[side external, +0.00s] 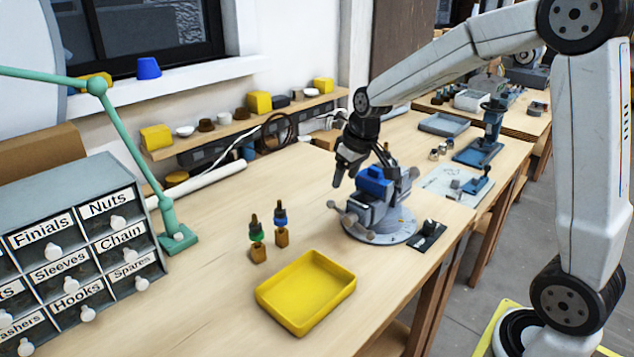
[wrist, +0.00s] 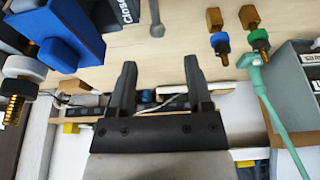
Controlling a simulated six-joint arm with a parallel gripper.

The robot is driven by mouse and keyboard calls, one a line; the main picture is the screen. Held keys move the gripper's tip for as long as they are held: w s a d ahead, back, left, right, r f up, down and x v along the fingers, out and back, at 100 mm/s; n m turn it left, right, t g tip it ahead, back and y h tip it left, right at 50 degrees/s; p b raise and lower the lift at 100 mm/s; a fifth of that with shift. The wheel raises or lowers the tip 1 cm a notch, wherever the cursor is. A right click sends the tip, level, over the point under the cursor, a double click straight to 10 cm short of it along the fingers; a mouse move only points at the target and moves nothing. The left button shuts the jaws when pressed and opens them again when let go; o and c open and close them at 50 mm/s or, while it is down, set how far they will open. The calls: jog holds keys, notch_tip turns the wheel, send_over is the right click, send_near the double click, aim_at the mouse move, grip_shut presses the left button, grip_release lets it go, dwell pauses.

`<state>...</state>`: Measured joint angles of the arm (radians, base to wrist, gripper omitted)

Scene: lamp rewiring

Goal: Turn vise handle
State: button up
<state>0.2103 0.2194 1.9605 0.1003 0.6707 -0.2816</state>
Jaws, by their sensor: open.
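The grey vise (side external: 367,212) with a blue block (side external: 375,181) on top stands on a round base on the bench. Its handle, a thin bar with a rounded end (side external: 331,204), sticks out on the left side. In the wrist view the handle (wrist: 156,18) enters from the top edge, beside a dark vise part lettered "Close" (wrist: 125,10). The blue block (wrist: 62,48) is at the upper left there. My gripper (wrist: 161,64) is open with nothing between its fingers. In the side view my gripper (side external: 352,170) hangs above and just left of the vise, apart from the handle.
A yellow tray (side external: 305,290) lies in front of the vise. Two small fittings (side external: 268,240) stand left of it. A labelled drawer cabinet (side external: 75,240) and a green lamp arm (side external: 130,150) are at the left. A small black holder (side external: 428,235) sits right of the vise.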

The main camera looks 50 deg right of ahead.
aim_at(331, 204)
jog(key=shift+r, duration=0.45)
jog(key=shift+o, duration=0.2)
jog(key=shift+w+d+f+n+g+y, duration=0.2)
jog(key=shift+w+f+n+g, duration=0.2)
jog(key=shift+w, duration=0.2)
jog(key=shift+w+d+f+n+g+y, duration=0.2)
jog(key=shift+w+f+g, duration=0.2)
jog(key=shift+w, duration=0.2)
jog(key=shift+w+d+f+n+g+y, duration=0.1)
jog(key=shift+w+d+f+n+g, duration=0.15)
jog(key=shift+w+g, duration=0.3)
jog(key=shift+w+d+f+n+g+y, duration=0.15)
jog(key=shift+w+f+n+g+y, duration=0.15)
jog(key=shift+w+f+n+g, duration=0.25)
jog(key=shift+f, duration=0.1)
jog(key=shift+s+a+f, duration=0.1)
jog(key=shift+a+f, duration=0.05)
jog(key=shift+f, duration=1.1)
jog(key=shift+w+a+f, duration=0.1)
jog(key=shift+a+f, duration=0.1)
jog(key=shift+f, duration=1.05)
jog(key=shift+s+a+f, duration=0.1)
jog(key=shift+a+f, duration=0.05)
jog(key=shift+f, duration=1.1)
grip_shut()
